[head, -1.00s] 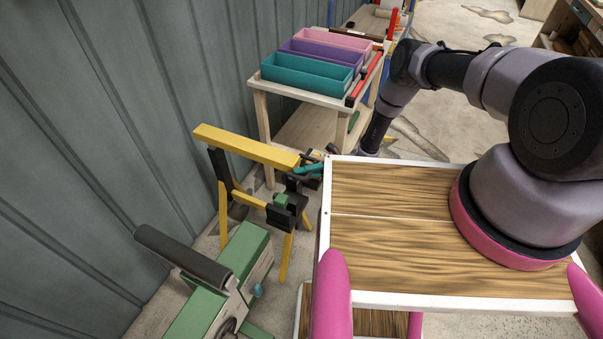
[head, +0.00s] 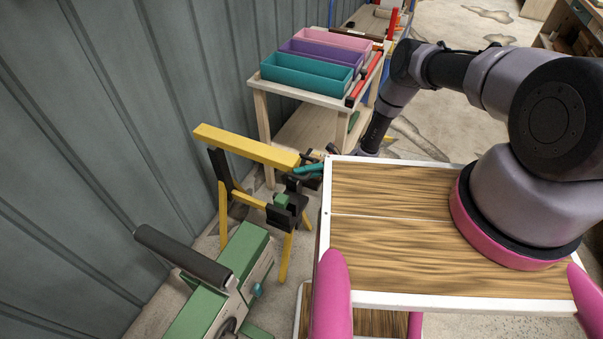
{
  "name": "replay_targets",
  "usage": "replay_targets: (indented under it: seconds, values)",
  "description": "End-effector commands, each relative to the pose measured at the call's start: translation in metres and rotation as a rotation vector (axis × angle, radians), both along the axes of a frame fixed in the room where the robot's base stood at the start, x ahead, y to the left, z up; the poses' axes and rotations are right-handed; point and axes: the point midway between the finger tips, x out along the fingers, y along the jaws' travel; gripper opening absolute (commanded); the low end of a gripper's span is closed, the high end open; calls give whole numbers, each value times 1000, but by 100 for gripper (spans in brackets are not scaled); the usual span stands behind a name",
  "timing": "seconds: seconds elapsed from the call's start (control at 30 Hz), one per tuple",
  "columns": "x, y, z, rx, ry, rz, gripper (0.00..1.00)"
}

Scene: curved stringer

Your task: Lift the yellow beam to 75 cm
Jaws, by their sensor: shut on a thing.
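The yellow beam (head: 245,146) lies nearly level across the top of a black and yellow trestle stand (head: 223,185), near the wall. My gripper (head: 305,163), with teal and dark parts, is at the beam's right end and shut on it. The fingertips are small and partly hidden. I cannot tell whether there is a gap between the beam and the stand.
A green machine with a dark roller (head: 184,257) stands in front of the stand. A wooden cart (head: 282,93) with teal, purple and pink bins is behind. A grey corrugated wall (head: 80,150) runs close along the left.

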Motion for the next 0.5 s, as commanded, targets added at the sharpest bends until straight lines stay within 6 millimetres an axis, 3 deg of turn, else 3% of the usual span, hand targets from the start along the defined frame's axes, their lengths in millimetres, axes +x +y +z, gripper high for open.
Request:
replay_targets:
  seconds: [0.13,0.4,0.5]
  values:
    - [1,0,11,2,2,-1,0]
    - [2,0,57,2,2,-1,0]
    - [1,0,63,2,3,-1,0]
